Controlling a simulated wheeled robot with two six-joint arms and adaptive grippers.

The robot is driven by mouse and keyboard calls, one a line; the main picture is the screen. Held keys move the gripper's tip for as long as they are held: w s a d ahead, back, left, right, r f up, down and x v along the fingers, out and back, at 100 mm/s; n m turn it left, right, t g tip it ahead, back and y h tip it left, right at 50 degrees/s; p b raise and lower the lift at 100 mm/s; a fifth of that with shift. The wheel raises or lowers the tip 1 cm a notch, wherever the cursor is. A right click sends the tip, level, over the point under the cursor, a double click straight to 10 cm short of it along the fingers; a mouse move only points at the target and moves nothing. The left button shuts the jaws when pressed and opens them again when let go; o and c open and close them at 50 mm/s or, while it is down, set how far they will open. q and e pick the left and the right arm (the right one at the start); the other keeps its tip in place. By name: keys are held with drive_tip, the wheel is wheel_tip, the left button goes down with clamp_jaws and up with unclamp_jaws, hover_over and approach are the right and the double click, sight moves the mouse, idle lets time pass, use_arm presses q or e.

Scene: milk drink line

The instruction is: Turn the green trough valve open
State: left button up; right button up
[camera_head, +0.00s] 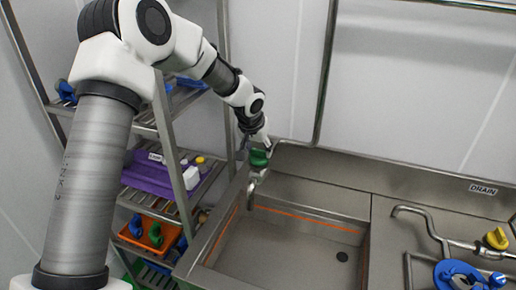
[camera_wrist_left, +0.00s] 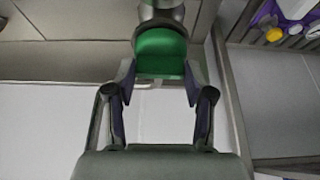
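The green valve handle (camera_head: 259,157) sits on a metal tap with a curved spout (camera_head: 256,182) at the back left corner of the trough (camera_head: 290,250). In the left wrist view the green handle (camera_wrist_left: 160,52) is straight ahead, with its metal body beyond it. My left gripper (camera_head: 252,146) is right at the handle. In the left wrist view my left gripper (camera_wrist_left: 160,75) is open, with one fingertip at each side of the handle's near edge. I cannot tell whether the fingertips touch it. My right gripper is in no view.
A rack on the left holds a purple tray (camera_head: 150,178), an orange tray (camera_head: 150,233) and small parts. At right are another tap (camera_head: 430,232), a yellow knob (camera_head: 497,239), a blue fitting (camera_head: 458,275) and a DRAIN label (camera_head: 483,189). A wall stands close behind.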

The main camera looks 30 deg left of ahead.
use_arm(q)
drive_tip(key=shift+f, duration=0.1)
drive_tip(key=shift+c, duration=0.7)
